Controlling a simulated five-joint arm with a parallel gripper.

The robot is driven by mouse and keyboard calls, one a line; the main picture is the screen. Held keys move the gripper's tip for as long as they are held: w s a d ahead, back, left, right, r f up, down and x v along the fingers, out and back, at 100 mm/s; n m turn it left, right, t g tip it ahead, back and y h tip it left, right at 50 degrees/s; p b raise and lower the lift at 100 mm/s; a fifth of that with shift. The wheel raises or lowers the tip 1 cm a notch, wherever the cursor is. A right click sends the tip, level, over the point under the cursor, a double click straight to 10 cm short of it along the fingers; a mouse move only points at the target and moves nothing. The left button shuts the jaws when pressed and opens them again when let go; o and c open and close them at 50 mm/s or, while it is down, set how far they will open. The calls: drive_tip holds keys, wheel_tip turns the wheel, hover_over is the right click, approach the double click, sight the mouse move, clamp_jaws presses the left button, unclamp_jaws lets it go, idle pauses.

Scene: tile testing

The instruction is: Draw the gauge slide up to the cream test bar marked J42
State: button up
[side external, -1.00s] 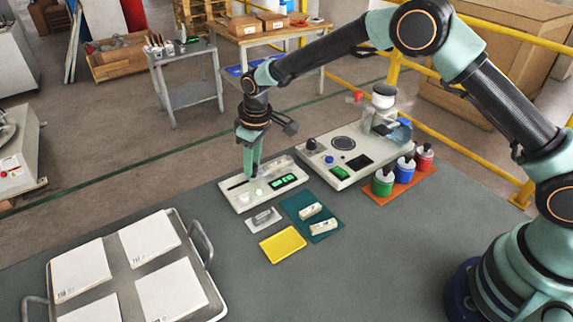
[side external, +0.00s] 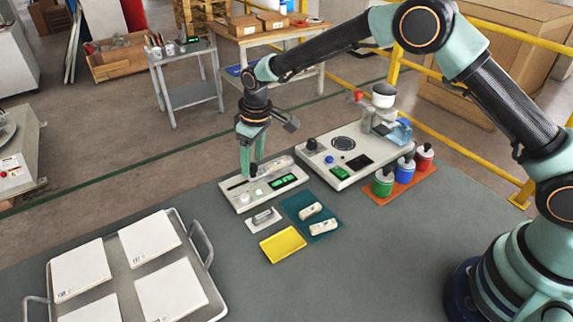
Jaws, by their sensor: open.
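The white gauge (side external: 235,201) lies on the dark bench top, with a dark slot along its top and a lit green display (side external: 283,181). My gripper (side external: 252,172) points down over the gauge's slot, with its fingers apart. I cannot tell whether a finger touches the slide, which is too small to make out between them. A pale, bar-like shape (side external: 279,163) lies at the gauge's far right end; I cannot tell whether it is a test bar. Two cream bars (side external: 311,210) (side external: 323,227) lie on a teal mat (side external: 297,216). Their marks are too small to read.
A grey block (side external: 263,216) on a pale pad and a yellow cloth (side external: 283,244) lie in front of the gauge. A larger instrument (side external: 341,182) and several capped bottles (side external: 405,172) stand to the right. A tray (side external: 211,296) of white tiles is at left.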

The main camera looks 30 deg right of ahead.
sight(255, 166)
drive_tip(key=shift+r, duration=2.55)
drive_tip(key=shift+r, duration=0.1)
drive_tip(key=shift+s+d+r, duration=0.1)
drive_tip(key=shift+d+r, duration=0.05)
drive_tip(key=shift+r, duration=0.15)
drive_tip(key=s+d+r+m+t, duration=0.1)
drive_tip(key=s+d+r, duration=0.35)
drive_tip(key=r, duration=0.25)
drive_tip(key=s+d+r+m+t, duration=0.1)
drive_tip(key=s+d+r+m, duration=0.1)
drive_tip(key=s+d+r, duration=0.35)
drive_tip(key=s+d+r+m+t, duration=0.1)
drive_tip(key=s+d, duration=0.3)
drive_tip(key=s, duration=0.3)
drive_tip(key=s+d+m, duration=0.2)
drive_tip(key=s+d, duration=0.2)
drive_tip(key=s, duration=0.3)
drive_tip(key=shift+r+t+h, duration=0.3)
drive_tip(key=shift+r+t, duration=0.1)
